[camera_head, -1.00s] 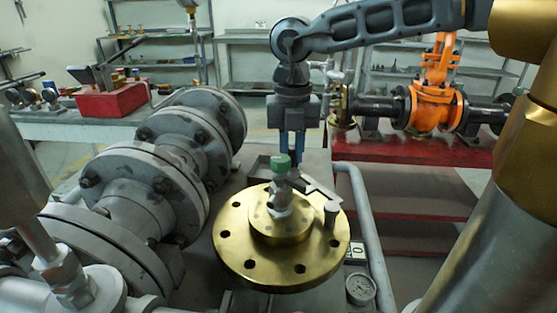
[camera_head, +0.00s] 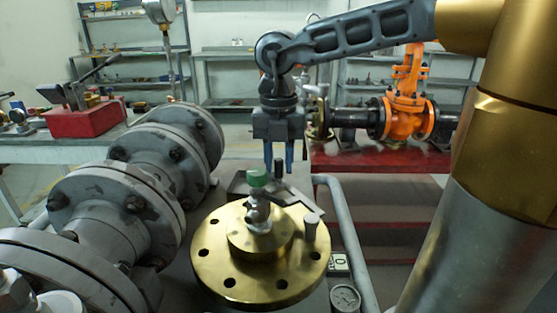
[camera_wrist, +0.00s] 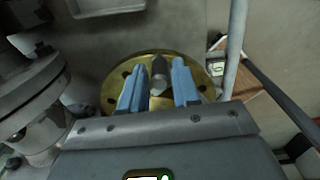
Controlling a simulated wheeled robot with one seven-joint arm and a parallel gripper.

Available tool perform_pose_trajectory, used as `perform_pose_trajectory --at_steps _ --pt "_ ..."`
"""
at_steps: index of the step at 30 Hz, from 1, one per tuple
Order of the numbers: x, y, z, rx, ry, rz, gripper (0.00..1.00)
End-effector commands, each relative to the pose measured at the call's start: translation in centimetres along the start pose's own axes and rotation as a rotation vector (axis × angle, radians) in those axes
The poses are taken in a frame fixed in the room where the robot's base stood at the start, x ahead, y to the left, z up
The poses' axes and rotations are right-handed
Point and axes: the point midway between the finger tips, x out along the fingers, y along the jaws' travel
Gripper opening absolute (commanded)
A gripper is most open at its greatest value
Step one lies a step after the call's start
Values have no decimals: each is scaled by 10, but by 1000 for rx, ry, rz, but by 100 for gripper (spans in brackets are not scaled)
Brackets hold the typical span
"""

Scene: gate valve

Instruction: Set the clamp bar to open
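The brass flange (camera_head: 215,262) stands at the lower middle of the head view, with a green-capped fitting (camera_head: 258,180) at its centre. A grey bar (camera_head: 288,197) lies behind the fitting, with a grey post (camera_head: 311,228) at its right; I take this bar to be the clamp bar. A dark upright peg (camera_head: 278,168) shows just below my gripper (camera_head: 278,160). In the wrist view, my gripper (camera_wrist: 158,86) has its blue fingers apart, with a grey peg (camera_wrist: 159,73) visible between them, not visibly gripped. The flange (camera_wrist: 111,97) shows behind. Contact cannot be told.
Large grey flanged piping (camera_head: 110,205) fills the left. A grey rail (camera_head: 350,235) and a gauge (camera_head: 345,298) lie to the right of the flange. An orange valve (camera_head: 405,115) on a red bench and a red box (camera_head: 85,120) stand behind.

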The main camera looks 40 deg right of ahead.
Motion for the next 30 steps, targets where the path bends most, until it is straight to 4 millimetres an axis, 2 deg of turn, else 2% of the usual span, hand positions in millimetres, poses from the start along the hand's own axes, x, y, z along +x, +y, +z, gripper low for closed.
perform_pose_trajectory --at_steps 1,5,14,24,30 --pt "0 0 0 0 0 0 36" --pt "0 0 0 0 0 0 46" --pt "-5 0 0 0 0 0 46" --pt "-57 0 0 0 -1 1 46" --pt "-75 0 0 0 0 0 46"
